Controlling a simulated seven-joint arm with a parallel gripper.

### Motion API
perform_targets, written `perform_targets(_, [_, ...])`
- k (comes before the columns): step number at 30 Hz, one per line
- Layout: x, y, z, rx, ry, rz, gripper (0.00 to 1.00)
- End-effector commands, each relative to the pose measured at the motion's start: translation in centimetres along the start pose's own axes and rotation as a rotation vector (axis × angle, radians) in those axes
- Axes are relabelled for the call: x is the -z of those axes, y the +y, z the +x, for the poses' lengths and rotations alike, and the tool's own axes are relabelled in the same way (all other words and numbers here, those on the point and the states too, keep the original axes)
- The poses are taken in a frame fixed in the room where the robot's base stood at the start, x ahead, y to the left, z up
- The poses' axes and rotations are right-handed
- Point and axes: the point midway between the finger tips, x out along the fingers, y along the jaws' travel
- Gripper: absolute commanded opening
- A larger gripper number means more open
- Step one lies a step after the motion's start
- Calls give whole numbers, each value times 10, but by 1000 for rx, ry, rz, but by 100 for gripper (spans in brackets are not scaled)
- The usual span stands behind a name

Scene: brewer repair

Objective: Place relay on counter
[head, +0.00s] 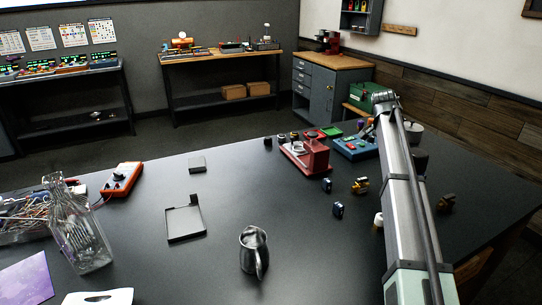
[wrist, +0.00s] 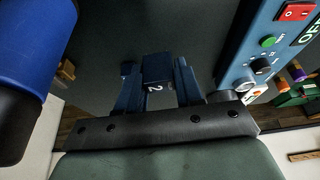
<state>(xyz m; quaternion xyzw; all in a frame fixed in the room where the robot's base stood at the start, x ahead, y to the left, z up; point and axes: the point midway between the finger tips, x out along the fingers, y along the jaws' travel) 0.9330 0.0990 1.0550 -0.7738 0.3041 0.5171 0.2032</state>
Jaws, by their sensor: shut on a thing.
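In the wrist view, my gripper (wrist: 157,85) is shut on a small dark blue block marked with a white 2 (wrist: 155,68), which appears to be the relay. The block sits between the two blue fingers, over a dark surface. In the head view, my arm covers the area at the right, and neither the gripper tips nor the held relay can be made out. The black counter (head: 300,225) fills the foreground of the head view.
A blue device with switches (wrist: 265,50) stands close right of my gripper; a large blue cylinder (wrist: 35,35) is close left. On the counter are a red machine (head: 312,158), small blue blocks (head: 338,210), a metal pitcher (head: 253,250) and a glass bottle (head: 85,235). The counter's middle has free room.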

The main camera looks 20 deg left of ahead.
Motion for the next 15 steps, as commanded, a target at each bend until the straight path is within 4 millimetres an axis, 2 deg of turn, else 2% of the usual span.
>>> perform_targets(5, [3, 0, -7, 1, 1, 0, 6])
perform_targets(15, [23, -1, -53, 2, 1, 0, 6])
